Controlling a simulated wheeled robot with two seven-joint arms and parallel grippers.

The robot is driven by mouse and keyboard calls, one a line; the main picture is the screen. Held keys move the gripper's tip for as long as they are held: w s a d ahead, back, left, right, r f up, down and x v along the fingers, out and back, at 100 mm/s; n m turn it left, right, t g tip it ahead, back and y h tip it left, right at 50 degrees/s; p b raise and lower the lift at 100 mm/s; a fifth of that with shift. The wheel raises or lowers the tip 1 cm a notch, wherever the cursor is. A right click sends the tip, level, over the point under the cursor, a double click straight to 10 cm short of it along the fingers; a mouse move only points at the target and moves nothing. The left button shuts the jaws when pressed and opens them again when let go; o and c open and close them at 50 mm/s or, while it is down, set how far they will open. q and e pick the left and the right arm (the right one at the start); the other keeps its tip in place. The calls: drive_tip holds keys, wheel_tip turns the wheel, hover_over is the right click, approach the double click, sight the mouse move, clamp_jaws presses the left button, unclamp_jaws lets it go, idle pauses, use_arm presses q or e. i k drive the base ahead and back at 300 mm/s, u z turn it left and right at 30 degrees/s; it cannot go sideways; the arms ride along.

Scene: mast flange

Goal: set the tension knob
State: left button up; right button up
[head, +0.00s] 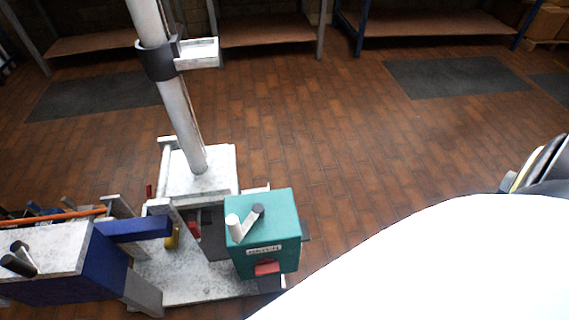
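A teal box (266,240) stands at the front right of a pale metal base. On its top are a short white cylinder (234,228) and a dark knob-like cylinder (257,212), both tilted. A small label (264,250) and a red part (267,268) are on its front face; the label is too small to read. A blue box with a pale top (45,250) at the left has dark cylinders (17,265) on it. I cannot tell which part is the tension knob. Neither gripper shows; a large white part of my own body covers the lower right.
A pale mast (182,110) rises from the base (200,285), with a dark collar (158,62) and a small white bracket (198,53). An orange bar (60,217) lies at the left. Shelves (265,30) line the back. The brick floor between has free room.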

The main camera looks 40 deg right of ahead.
sight(305, 234)
drive_tip(key=u, duration=1.25)
drive_tip(key=k, duration=1.05)
drive_tip(key=z, duration=1.6)
